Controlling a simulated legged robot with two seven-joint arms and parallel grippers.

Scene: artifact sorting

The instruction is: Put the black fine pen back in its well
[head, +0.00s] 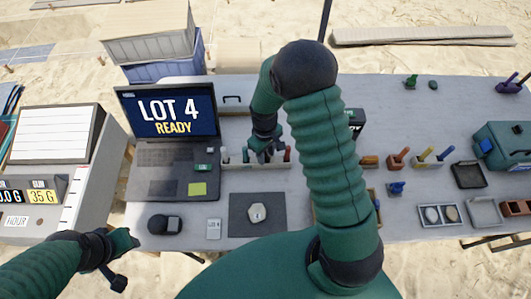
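A white pen rack (235,164) stands on the table just right of the laptop, with several pens upright in it, among them a green one (245,154) and a red one (287,153). My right gripper (266,153) points down at the middle of the rack, close over or among the pens. It is too small and dark to tell whether its fingers are shut on anything. I cannot make out the black fine pen; the gripper may hide it. My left gripper (126,262) is at the lower left, off the table's front edge, fingers apart and empty.
A laptop (172,160) reads "LOT 4 READY". A pale stone (257,213) lies on a dark mat (237,230) in front of the rack. Coloured tools and trays fill the right side. My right arm hides the table's middle.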

